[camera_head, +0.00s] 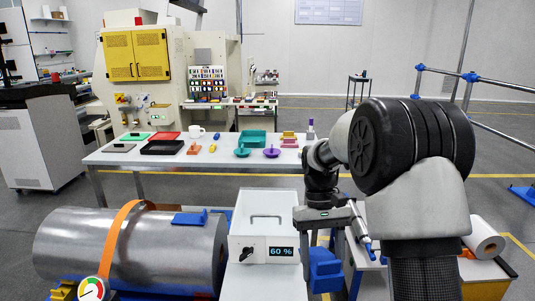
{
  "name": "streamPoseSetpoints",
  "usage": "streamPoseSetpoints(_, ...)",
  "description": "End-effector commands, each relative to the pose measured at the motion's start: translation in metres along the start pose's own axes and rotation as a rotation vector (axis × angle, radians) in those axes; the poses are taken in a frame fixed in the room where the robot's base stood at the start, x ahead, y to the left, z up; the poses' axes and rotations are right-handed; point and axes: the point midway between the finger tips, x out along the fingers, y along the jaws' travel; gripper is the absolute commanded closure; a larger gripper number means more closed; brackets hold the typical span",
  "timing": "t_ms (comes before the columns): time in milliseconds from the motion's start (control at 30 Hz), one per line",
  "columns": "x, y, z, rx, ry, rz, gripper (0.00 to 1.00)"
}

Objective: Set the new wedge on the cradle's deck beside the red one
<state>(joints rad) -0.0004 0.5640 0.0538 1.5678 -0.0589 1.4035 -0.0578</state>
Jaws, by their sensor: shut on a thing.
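My gripper (322,240) hangs right of the white box and is shut on a blue block (325,270), which looks like the new wedge. Its lower part is near the box's right side, and part of its outline is hidden by the gripper. A large metal cylinder (120,250) with an orange strap lies at left on a blue cradle (170,297), mostly hidden beneath it. No red wedge can be made out on the cradle.
A round gauge (92,289) is in front of the cylinder. Behind, a white table (220,160) bears trays, a mug and small coloured parts. A paper roll (484,238) lies at right.

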Motion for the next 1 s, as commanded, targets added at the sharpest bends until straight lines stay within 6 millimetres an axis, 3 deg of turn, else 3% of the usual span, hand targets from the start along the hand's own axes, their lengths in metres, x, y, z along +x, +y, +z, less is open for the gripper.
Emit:
streamPoseSetpoints(100, -0.02, 0.011, 0.008, 0.139, 0.003, -0.059, 0.77)
streamPoseSetpoints(700, -0.063, 0.007, 0.042, 0.124, -0.002, -0.049, 0.77)
streamPoseSetpoints(1000, -0.066, 0.006, 0.051, 0.121, 0.0, -0.048, 0.77)
